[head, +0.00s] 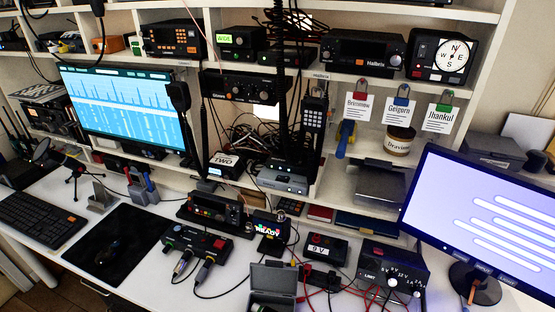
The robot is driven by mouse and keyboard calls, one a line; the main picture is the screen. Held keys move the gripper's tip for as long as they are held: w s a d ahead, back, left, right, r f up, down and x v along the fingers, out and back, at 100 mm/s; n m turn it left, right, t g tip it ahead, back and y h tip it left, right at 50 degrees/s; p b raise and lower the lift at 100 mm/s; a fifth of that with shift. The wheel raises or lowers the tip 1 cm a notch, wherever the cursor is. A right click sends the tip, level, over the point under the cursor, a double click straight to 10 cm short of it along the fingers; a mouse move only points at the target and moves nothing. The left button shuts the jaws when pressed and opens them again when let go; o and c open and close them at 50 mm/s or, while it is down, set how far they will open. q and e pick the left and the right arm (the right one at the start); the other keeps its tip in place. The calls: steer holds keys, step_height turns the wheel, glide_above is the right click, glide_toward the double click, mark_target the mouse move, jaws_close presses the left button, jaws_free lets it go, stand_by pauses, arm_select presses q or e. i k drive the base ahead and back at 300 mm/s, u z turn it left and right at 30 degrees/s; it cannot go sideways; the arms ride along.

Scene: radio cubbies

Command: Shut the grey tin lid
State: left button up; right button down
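A grey tin (272,301) stands on the white desk at the bottom middle of the head view, cut off by the lower edge of the picture. Its grey lid (273,277) is open and stands up at the back of the tin. Something small and dark shows inside, too cut off to make out. Neither of my grippers is in view.
A black meter box with knobs (393,272) stands right of the tin, with red leads and small dark blocks between. A black control box with plugged cables (197,243) is at the left. White desk (215,290) is bare left of the tin. A monitor (480,220) stands far right.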

mark_target(273, 278)
steer(key=z, duration=2.65)
steer(key=k, duration=0.95)
steer(key=u, duration=1)
